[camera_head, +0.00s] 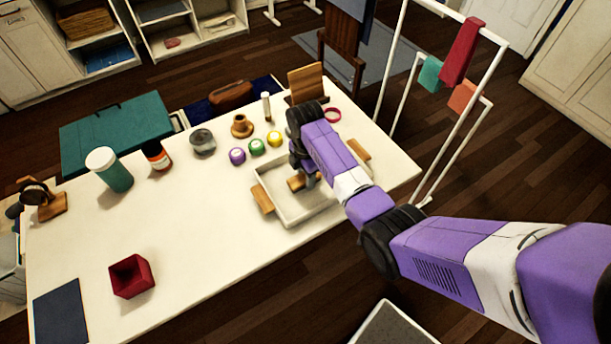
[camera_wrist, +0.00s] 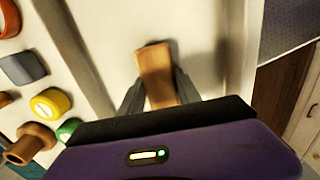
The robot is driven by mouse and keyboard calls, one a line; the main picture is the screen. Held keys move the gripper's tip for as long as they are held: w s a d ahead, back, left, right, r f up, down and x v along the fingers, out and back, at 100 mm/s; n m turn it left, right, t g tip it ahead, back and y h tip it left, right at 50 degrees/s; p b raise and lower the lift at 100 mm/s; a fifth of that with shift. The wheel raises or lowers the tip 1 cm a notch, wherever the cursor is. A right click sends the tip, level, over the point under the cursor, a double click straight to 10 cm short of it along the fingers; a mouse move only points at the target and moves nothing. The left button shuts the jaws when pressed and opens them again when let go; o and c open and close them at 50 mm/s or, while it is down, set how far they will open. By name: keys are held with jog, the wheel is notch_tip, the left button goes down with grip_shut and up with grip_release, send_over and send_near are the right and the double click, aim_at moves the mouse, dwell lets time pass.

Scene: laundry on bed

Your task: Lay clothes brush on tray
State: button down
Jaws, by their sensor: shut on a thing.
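The clothes brush (camera_head: 296,183) is a brown wooden block at my gripper, over the tray. In the wrist view the brush (camera_wrist: 155,72) stands out between the two fingers. My gripper (camera_wrist: 160,100) is shut on it. The tray (camera_head: 290,222) is pale and shallow, with wooden handles at its left and right ends. Its bare floor shows around the brush in the wrist view (camera_wrist: 205,50). I cannot tell whether the brush touches the tray floor. My arm hides part of the tray in the head view.
Purple, green and yellow round pieces (camera_head: 257,147) lie just behind the tray. A red box (camera_head: 131,276) stands front left. The table's middle is clear.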

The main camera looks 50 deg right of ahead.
jog(key=c, duration=0.9)
grip_release()
jog(key=shift+o, duration=0.2)
notch_tip(320, 180, up, 12)
jog(key=shift+r+b, duration=0.15)
jog(key=shift+b, duration=0.2)
jog(key=shift+w, duration=0.1)
